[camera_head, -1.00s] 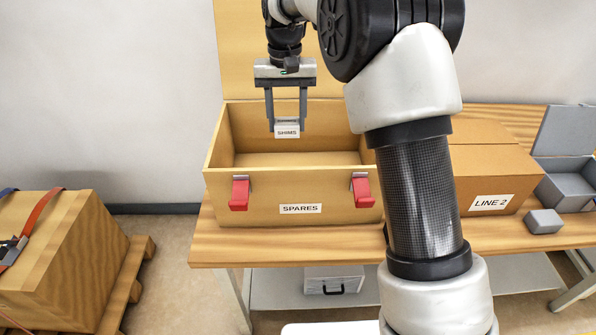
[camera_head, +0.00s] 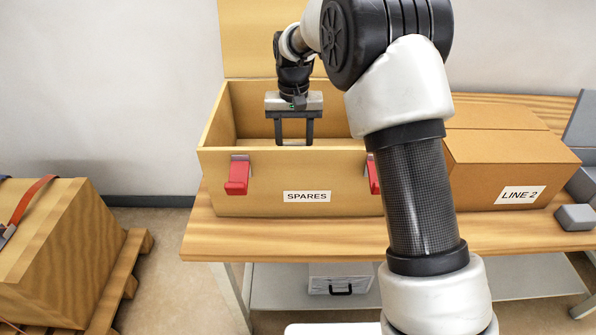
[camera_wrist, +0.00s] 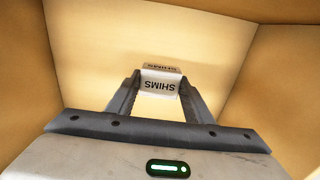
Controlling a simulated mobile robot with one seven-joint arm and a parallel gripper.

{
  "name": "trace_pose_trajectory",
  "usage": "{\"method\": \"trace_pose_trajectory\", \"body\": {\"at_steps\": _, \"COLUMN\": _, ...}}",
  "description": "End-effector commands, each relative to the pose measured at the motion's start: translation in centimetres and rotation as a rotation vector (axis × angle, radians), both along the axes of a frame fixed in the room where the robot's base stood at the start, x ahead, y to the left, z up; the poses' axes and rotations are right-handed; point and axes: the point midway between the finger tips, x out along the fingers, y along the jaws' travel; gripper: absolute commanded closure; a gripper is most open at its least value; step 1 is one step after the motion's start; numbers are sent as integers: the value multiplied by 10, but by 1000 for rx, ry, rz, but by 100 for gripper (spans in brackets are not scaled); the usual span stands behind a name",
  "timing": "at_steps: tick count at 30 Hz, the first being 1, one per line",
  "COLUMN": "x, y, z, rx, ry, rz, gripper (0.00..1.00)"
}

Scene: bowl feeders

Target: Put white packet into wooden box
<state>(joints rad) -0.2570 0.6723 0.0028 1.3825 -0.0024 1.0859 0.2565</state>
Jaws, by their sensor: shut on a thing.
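The white packet (camera_wrist: 160,84), labelled SHIMS, is between my gripper's fingers in the wrist view. My gripper (camera_head: 294,141) is shut on it and reaches down inside the open wooden box (camera_head: 245,180) labelled SPARES. In the wrist view the box's pale floor (camera_wrist: 100,50) lies beyond the packet, with walls on both sides. I cannot tell whether the packet touches the floor.
The box stands on a wooden table (camera_head: 290,238), its lid (camera_head: 260,40) raised at the back. Red latches (camera_head: 237,176) are on its front. A carton labelled LINE 2 (camera_head: 500,165) stands to the right, with a small grey block (camera_head: 575,217) beyond. A strapped crate (camera_head: 60,240) is at the left.

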Motion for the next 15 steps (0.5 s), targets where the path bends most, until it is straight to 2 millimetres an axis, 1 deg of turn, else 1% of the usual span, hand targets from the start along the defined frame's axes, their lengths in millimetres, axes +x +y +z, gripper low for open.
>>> {"method": "trace_pose_trajectory", "body": {"at_steps": 1, "x": 0, "y": 0, "z": -11, "rx": -1, "ry": 2, "rz": 0, "gripper": 81}}
{"method": "trace_pose_trajectory", "body": {"at_steps": 8, "x": 0, "y": 0, "z": -35, "rx": 0, "ry": 1, "rz": 0, "gripper": 81}}
{"method": "trace_pose_trajectory", "body": {"at_steps": 12, "x": -1, "y": 0, "z": -60, "rx": -1, "ry": 3, "rz": 0, "gripper": 81}}
{"method": "trace_pose_trajectory", "body": {"at_steps": 15, "x": 0, "y": 0, "z": -71, "rx": 0, "ry": 1, "rz": 0, "gripper": 81}}
